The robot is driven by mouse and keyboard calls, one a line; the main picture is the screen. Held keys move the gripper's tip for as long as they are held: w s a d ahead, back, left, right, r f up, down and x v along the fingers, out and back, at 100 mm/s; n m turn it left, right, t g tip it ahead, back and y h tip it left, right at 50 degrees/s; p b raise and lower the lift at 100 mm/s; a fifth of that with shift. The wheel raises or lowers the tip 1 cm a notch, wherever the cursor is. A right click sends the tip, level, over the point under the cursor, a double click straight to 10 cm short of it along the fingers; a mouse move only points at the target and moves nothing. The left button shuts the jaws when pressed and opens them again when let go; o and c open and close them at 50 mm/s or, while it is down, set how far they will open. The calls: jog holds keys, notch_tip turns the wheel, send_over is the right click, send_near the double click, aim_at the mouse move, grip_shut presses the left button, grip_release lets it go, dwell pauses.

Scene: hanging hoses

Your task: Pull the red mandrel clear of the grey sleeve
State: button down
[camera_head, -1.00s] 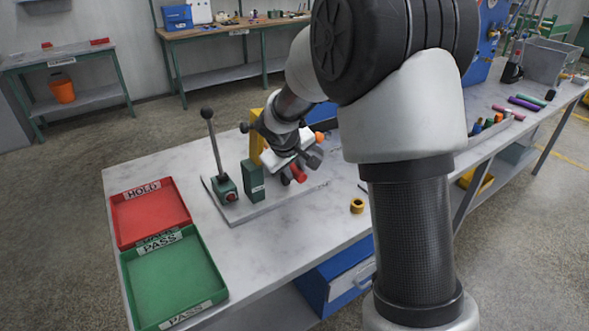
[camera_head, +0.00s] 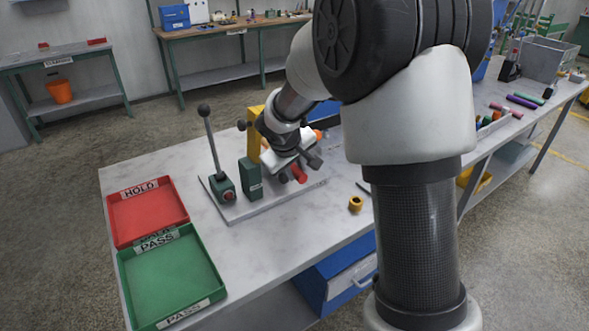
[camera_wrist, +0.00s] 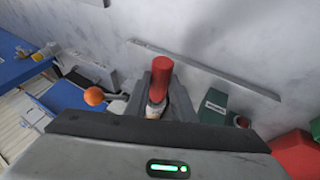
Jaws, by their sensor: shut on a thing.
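The red mandrel (camera_wrist: 162,72) shows in the wrist view as a short red cylinder standing out from between the dark fingers of my gripper (camera_wrist: 158,98). A pale section continues below the red part, deeper between the fingers; I cannot tell whether it is the grey sleeve or part of the mandrel. In the head view, the red mandrel (camera_head: 300,174) shows as a small red end just below my gripper (camera_head: 290,172), over the fixture plate. My gripper is shut on the mandrel. The grey sleeve cannot be made out clearly, mostly hidden by my gripper.
A green block (camera_head: 251,179) and a lever with a black knob (camera_head: 204,109) stand left of my gripper on the plate. A yellow post (camera_head: 254,135) is behind. A yellow ring (camera_head: 355,204) lies right. Red HOLD (camera_head: 150,213) and green PASS (camera_head: 172,281) trays are at left.

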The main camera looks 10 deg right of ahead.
jog(key=shift+s, duration=0.1)
jog(key=shift+s+d+b, duration=0.3)
jog(key=shift+s, duration=0.45)
jog(key=shift+s+d+b, duration=0.25)
jog(key=shift+s+d, duration=0.1)
jog(key=shift+s, duration=0.45)
jog(key=shift+s+d+b, duration=0.3)
jog(key=shift+s, duration=0.45)
jog(key=s+r+p, duration=0.1)
jog(key=s+d+r, duration=0.1)
jog(key=r, duration=0.1)
jog(key=shift+s+d+p, duration=0.1)
jog(key=shift+s+p, duration=0.3)
jog(key=shift+f, duration=0.1)
